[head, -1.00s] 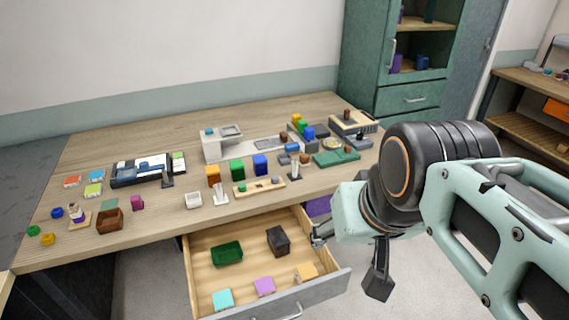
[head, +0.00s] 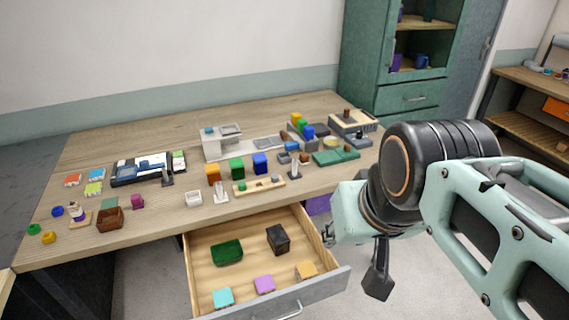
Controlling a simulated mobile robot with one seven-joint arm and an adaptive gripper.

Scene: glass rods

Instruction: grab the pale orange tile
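The pale orange tile (head: 306,270) lies in the open drawer (head: 213,271), near its front right corner. A purple tile (head: 264,284) and a cyan tile (head: 223,297) lie to its left along the drawer front. My gripper (head: 328,234) is at the drawer's right side, above and to the right of the pale orange tile and apart from it.
A green tray (head: 227,252) and a dark box (head: 278,239) sit farther back in the drawer. The wooden desk (head: 150,215) above it holds many small coloured blocks and fixtures. The drawer's middle is clear.

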